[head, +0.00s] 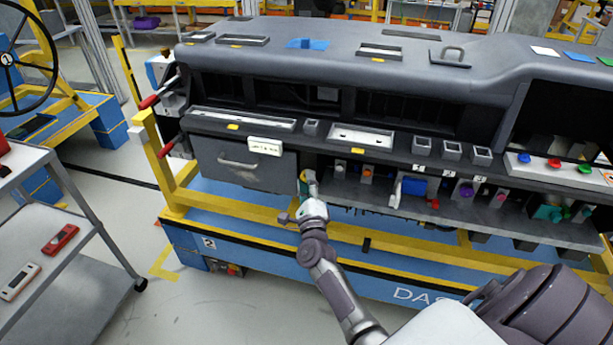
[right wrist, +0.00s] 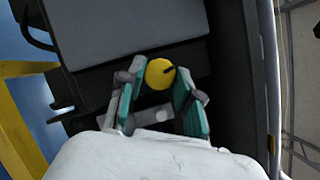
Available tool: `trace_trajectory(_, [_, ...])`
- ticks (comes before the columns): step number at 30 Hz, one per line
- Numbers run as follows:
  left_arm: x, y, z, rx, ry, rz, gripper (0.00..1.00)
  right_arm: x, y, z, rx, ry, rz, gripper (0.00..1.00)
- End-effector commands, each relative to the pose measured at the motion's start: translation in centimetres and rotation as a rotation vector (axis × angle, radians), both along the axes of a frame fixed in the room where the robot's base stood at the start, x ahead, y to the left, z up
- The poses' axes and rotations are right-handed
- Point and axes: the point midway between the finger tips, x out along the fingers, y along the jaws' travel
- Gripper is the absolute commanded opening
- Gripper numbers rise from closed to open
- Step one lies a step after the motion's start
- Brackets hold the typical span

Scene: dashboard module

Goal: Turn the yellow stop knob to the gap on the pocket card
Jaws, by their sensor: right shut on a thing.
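The yellow stop knob (right wrist: 159,72) is round, with a dark pointer line running from near its centre toward the right and slightly up in the right wrist view. My right gripper (right wrist: 160,80) is shut on it, with teal pads on either side. In the head view my right gripper (head: 311,184) is at the dashboard front, just right of the drawer, and mostly hides the knob (head: 303,176). A small pale card (head: 265,146) with dark marks, too small to read, sits at the drawer's upper right. My left gripper is not in view.
The grey dashboard (head: 330,70) rests on a yellow and blue stand (head: 235,205). The grey drawer (head: 235,163) has a bar handle. Several coloured knobs and a blue part (head: 412,187) line the lower shelf to the right. A trolley (head: 60,215) stands at left.

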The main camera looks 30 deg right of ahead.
Motion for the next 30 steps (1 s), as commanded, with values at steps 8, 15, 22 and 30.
trace_trajectory(8, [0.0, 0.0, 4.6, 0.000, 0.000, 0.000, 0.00, -0.1, 0.0, 0.7, -0.149, 0.183, 0.001, 0.00])
trace_trajectory(15, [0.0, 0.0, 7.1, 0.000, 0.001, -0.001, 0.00, -0.1, 0.1, 0.7, -0.256, 0.307, 0.002, 0.00])
trace_trajectory(22, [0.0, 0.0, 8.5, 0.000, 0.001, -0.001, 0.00, -0.1, 0.1, 0.5, -0.318, 0.378, 0.001, 0.00])
trace_trajectory(30, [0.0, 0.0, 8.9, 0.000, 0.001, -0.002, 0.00, -0.1, 0.1, 0.3, -0.343, 0.407, 0.002, 0.00])
